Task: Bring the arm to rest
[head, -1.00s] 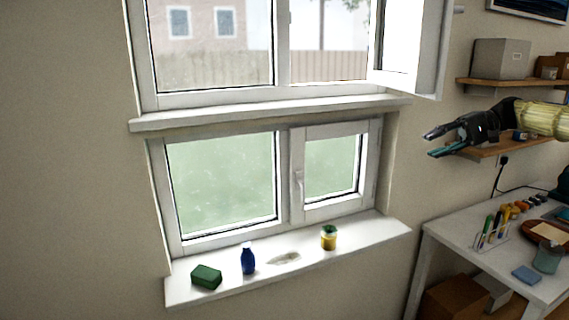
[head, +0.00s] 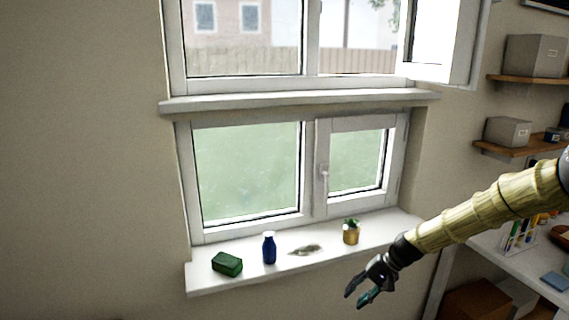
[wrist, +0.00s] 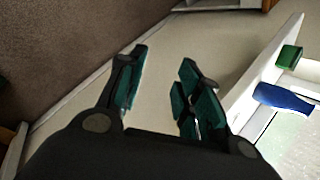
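My gripper (head: 357,294) hangs below and in front of the right end of the white window sill, pointing down and to the left in the head view. In the wrist view my gripper (wrist: 160,92) has its teal-padded fingers spread apart, with nothing between them. My arm, in a ribbed yellow sleeve, reaches in from the right edge of the head view.
On the sill (head: 205,280) stand a green sponge (head: 227,264), a blue bottle (head: 269,248), a pale feather-like thing (head: 306,250) and a small yellow pot (head: 351,232). A white desk (head: 515,270) and shelves (head: 520,147) with grey boxes are at right.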

